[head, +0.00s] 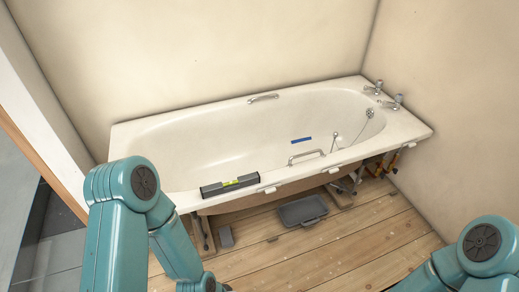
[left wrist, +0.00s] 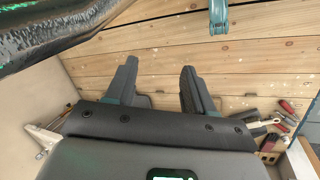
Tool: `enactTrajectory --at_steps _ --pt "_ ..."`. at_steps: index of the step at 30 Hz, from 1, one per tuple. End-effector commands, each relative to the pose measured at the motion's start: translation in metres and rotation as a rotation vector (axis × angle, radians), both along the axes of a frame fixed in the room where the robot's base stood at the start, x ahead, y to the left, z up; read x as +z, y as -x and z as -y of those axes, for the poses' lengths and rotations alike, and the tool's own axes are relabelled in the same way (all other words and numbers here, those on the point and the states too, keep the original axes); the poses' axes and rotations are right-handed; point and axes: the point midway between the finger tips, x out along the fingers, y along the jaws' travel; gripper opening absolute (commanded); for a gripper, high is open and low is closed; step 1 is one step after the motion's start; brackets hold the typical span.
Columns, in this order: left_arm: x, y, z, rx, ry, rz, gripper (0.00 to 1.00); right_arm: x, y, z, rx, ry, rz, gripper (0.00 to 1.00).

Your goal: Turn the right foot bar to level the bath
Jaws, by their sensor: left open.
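The white bath (head: 180,140) stands against the back wall, its front panel off. A spirit level (head: 230,186) with a yellow-green vial lies on its front rim; the bubble is too small to read. A metal foot (head: 347,187) shows under the right part of the bath. A bar on it is too small to make out. Another foot (head: 204,234) stands under the left part. My left gripper (left wrist: 159,64) is open and empty, pointing over bare floorboards in the left wrist view. In the head view its arm reaches down in front of the bath's left end.
A grey tray (head: 302,212) lies on the floorboards before the bath. A small grey block (head: 226,237) lies left of it. Copper-coloured pipes (head: 381,164) are under the tap end. Red-handled tools (left wrist: 285,110) lie at the right of the left wrist view. The front floor (head: 350,245) is clear.

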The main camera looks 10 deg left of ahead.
Motion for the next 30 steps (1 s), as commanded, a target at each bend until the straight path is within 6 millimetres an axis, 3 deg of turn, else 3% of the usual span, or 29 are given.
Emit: enactTrajectory --at_steps 14,17,21,22,30 --pt "0.0000 0.0000 0.0000 0.000 0.000 0.000 0.53 0.0000 0.0000 0.0000 0.000 0.000 0.000 0.70" --pt "0.0000 -0.0001 0.0000 0.000 0.000 0.000 0.53 0.0000 0.0000 0.0000 0.000 0.000 0.000 0.53" --pt "0.0000 0.0000 0.0000 0.000 0.000 0.000 0.53 0.0000 0.0000 0.0000 0.000 0.000 0.000 0.53" --pt "0.0000 0.0000 0.0000 0.000 0.000 0.000 0.44 0.0000 0.0000 0.0000 0.000 0.000 0.000 0.43" --pt "0.0000 0.0000 0.0000 0.000 0.000 0.000 0.43 0.0000 0.0000 0.0000 0.000 0.000 0.000 0.43"
